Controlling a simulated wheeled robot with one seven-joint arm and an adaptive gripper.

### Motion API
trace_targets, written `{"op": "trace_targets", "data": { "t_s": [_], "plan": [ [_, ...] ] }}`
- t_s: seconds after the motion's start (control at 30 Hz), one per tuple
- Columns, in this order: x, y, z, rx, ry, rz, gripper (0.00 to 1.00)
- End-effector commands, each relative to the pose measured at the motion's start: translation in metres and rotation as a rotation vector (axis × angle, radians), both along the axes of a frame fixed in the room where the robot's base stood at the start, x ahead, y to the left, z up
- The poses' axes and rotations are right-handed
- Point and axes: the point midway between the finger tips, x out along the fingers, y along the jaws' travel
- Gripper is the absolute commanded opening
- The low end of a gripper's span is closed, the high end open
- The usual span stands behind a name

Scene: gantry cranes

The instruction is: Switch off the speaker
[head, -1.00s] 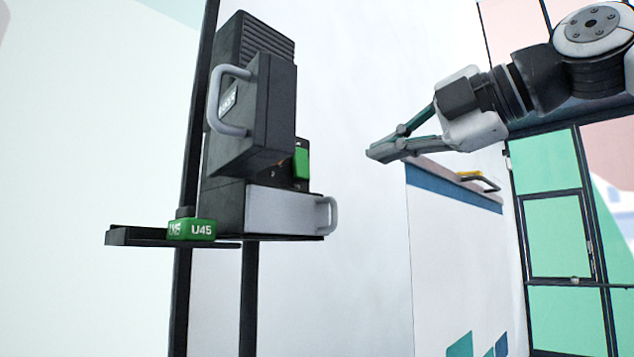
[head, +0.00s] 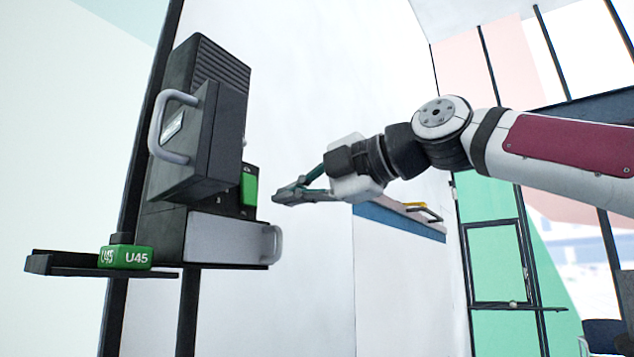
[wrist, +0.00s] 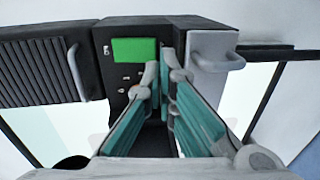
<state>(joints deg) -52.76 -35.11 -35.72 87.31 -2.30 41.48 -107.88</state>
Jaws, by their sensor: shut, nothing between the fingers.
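A tall black unit (head: 213,75) is mounted on dark posts at the left of the head view; I cannot tell for sure that it is the speaker. Its black front panel (wrist: 115,95) carries a green screen (wrist: 135,50) with small buttons or marks below it. The green screen shows edge-on in the head view (head: 249,185). My gripper (head: 278,197) is shut and empty, just right of the panel, pointing at it. In the wrist view the fingertips (wrist: 164,65) overlap the panel's right part, hiding some of it. Contact cannot be told.
A black block with a grey handle (head: 170,128) juts out left of the panel. A grey box (head: 225,238) with a handle juts out below. A green U45 block (head: 126,256) sits on a dark shelf (head: 60,264). A yellow-handled item (head: 415,205) lies on a ledge behind my gripper.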

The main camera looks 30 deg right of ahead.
Motion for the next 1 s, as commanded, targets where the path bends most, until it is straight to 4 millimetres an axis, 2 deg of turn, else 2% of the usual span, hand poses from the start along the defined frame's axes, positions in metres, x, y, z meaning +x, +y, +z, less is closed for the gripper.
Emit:
{"op": "trace_targets", "data": {
  "t_s": [0.1, 0.33, 1.0],
  "plan": [
    [0.020, 0.010, -0.004, -0.002, 0.001, 0.001, 0.00],
    [0.046, 0.021, -0.008, -0.002, 0.000, 0.001, 0.00],
    [0.056, 0.025, -0.012, 0.007, -0.021, 0.001, 0.00]
  ]
}}
